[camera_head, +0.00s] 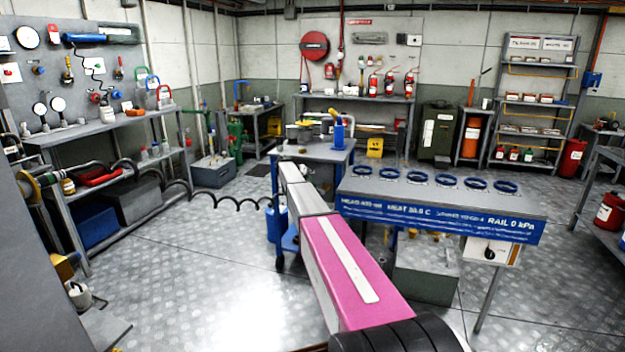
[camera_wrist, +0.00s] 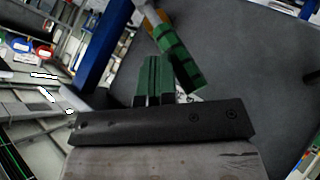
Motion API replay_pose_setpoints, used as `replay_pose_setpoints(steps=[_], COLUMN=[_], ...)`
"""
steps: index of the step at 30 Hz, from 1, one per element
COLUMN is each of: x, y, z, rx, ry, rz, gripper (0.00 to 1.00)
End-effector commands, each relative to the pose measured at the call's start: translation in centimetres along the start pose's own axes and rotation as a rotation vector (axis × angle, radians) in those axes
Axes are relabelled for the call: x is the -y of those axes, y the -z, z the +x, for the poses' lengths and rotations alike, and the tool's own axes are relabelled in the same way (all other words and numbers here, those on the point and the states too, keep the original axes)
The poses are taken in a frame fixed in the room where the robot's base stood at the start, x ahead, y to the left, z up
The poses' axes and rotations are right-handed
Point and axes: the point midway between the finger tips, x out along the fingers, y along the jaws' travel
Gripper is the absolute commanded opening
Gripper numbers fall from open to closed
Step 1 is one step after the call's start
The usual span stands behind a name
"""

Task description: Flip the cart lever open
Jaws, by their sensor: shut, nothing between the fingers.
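The blue cart (camera_head: 318,153) stands mid-floor in the head view, with a blue cylinder (camera_head: 339,134) on its top. My arm reaches out to the cart's left side, and its far end hides part of it. In the wrist view my gripper (camera_wrist: 153,68) is shut and empty, its green fingertips together. Just right of the fingertips is a slanted green, dark-banded grip (camera_wrist: 183,65) with an orange and white part at its upper end. It looks like the lever; whether the fingers touch it I cannot tell. The lever cannot be made out in the head view.
In the wrist view a blue bar (camera_wrist: 100,45) stands left of the fingers, and a grey surface (camera_wrist: 245,75) lies to the right. In the head view a bench with blue rings (camera_head: 445,198) stands right of my arm. Open floor (camera_head: 215,265) lies to the left.

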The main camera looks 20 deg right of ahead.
Motion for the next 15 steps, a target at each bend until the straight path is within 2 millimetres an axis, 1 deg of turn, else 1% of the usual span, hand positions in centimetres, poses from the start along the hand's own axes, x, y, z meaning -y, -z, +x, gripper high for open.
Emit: replay_pose_setpoints(steps=[1, 3, 15], x=[0.9, 1.5, 4.1], y=[0.0, -0.2, -1.4], z=[0.2, 0.2, 1.1], rx=[-0.007, -0.017, -0.062], ry=[-0.036, -0.09, -0.346], rz=[-0.026, -0.06, -0.221], gripper=[0.0, 0.0, 0.0])
